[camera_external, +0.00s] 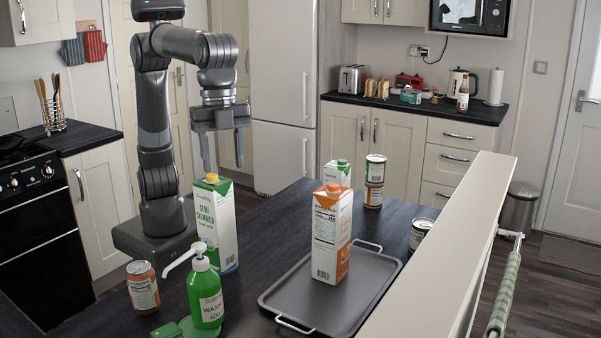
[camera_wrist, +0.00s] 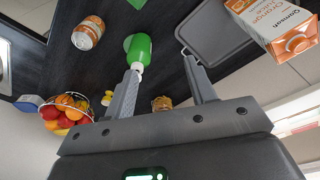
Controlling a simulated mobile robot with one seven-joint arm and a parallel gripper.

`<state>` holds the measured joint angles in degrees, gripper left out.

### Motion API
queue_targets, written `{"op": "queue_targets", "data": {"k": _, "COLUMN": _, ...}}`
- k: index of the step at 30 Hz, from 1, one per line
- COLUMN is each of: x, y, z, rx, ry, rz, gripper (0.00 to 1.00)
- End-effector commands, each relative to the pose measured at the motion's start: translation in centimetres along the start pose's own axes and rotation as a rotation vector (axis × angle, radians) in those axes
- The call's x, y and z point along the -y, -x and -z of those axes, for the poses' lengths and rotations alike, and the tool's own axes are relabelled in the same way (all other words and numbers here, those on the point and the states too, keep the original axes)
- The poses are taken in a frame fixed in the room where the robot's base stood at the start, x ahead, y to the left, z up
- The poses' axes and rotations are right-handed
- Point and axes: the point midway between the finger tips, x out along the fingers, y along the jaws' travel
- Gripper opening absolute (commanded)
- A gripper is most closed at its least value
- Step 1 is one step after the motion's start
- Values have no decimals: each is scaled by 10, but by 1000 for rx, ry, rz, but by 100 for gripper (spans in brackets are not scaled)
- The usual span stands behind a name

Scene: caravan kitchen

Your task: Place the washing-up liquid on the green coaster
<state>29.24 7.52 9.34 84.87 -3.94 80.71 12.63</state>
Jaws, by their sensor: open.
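The washing-up liquid (camera_external: 207,295) is a green bottle with a white pump, upright near the counter's front edge in the external view. It also shows in the wrist view (camera_wrist: 140,48), beyond my fingertips. The green coaster (camera_external: 168,331) lies low beside the bottle's base, cut off by the picture's lower edge. In the wrist view a green corner (camera_wrist: 137,3), apparently the coaster, shows at the top edge, apart from the bottle. My gripper (camera_external: 222,166) is open and empty, pointing down above and behind the milk carton. Its two fingers (camera_wrist: 160,66) are spread in the wrist view.
A tall milk carton (camera_external: 215,226) stands just behind the bottle. A tin (camera_external: 143,287) stands to its left. A grey tray (camera_external: 375,268) bearing an orange juice carton (camera_external: 331,234) lies to the right. A fruit bowl (camera_wrist: 48,124) shows in the wrist view.

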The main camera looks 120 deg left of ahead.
Motion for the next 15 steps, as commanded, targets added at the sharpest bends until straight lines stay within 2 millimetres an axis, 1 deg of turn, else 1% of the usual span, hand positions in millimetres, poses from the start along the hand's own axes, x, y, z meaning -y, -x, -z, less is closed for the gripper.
{"op": "queue_targets", "data": {"k": 1, "x": 11, "y": 6, "z": -22, "rx": -23, "ry": 39, "rz": 2, "gripper": 51}}
{"op": "queue_targets", "data": {"k": 5, "x": 30, "y": 12, "z": -70, "rx": -79, "ry": 123, "rz": 14, "gripper": 51}}
{"op": "queue_targets", "data": {"k": 6, "x": 35, "y": 12, "z": -85, "rx": -95, "ry": 148, "rz": 19, "gripper": 51}}
{"op": "queue_targets", "data": {"k": 11, "x": 46, "y": 8, "z": -146, "rx": -162, "ry": 246, "rz": 45, "gripper": 51}}
{"op": "queue_targets", "data": {"k": 12, "x": 47, "y": 6, "z": -161, "rx": -179, "ry": 271, "rz": 53, "gripper": 51}}
{"op": "queue_targets", "data": {"k": 14, "x": 48, "y": 1, "z": -184, "rx": -203, "ry": 306, "rz": 66, "gripper": 51}}
{"op": "queue_targets", "data": {"k": 15, "x": 48, "y": -3, "z": -198, "rx": -220, "ry": 329, "rz": 76, "gripper": 51}}
